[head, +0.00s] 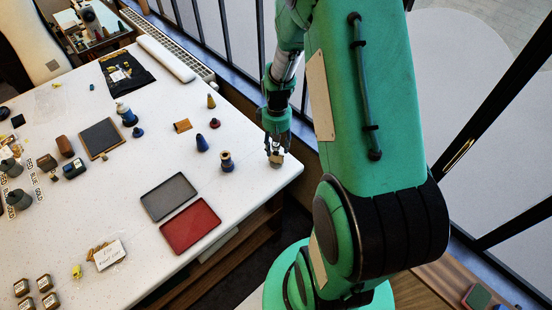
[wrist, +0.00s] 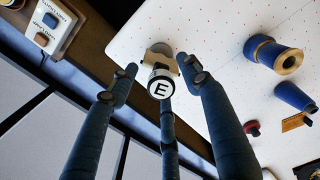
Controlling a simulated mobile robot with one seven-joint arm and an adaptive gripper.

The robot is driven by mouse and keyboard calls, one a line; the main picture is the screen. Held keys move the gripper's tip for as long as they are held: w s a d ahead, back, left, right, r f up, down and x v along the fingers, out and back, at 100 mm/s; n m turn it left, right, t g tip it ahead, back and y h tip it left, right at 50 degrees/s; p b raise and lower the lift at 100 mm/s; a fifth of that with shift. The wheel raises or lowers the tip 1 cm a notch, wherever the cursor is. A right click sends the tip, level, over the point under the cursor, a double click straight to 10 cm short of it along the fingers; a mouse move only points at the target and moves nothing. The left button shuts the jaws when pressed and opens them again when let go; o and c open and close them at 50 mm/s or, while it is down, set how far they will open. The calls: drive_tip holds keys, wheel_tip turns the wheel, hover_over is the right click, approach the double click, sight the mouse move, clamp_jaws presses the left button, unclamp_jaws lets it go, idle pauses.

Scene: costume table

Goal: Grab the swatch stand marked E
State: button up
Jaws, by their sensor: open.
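The swatch stand marked E (wrist: 161,88) shows in the wrist view as a round white-faced top with a black E, above a pale base near the table's corner. My gripper (wrist: 157,72) is open. Its dark fingers reach toward the stand from the left, the right and below, with the lettered top between them. I cannot tell whether any finger touches it. In the head view the stand (head: 276,159) is a small pale shape at the table's right corner, partly hidden under my gripper (head: 276,143).
A blue-and-tan spool (head: 227,162) and a blue cone (head: 202,143) stand left of my gripper. A grey tray (head: 169,197) and a red tray (head: 190,226) lie nearer the front edge. Window bars (head: 240,62) run behind the table.

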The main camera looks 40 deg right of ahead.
drive_tip(key=shift+c, duration=0.2)
clamp_jaws()
drive_tip(key=shift+r, duration=0.1)
drive_tip(key=shift+r, duration=0.75)
wheel_tip(320, 180, up, 2)
drive_tip(key=shift+r, duration=0.1)
drive_tip(key=s+a, duration=0.3)
drive_tip(key=s, duration=0.4)
drive_tip(key=s+a+r, duration=0.1)
drive_tip(key=s+a, duration=0.3)
drive_tip(key=s, duration=0.3)
drive_tip(key=shift+a, duration=0.3)
drive_tip(key=shift+r, duration=0.1)
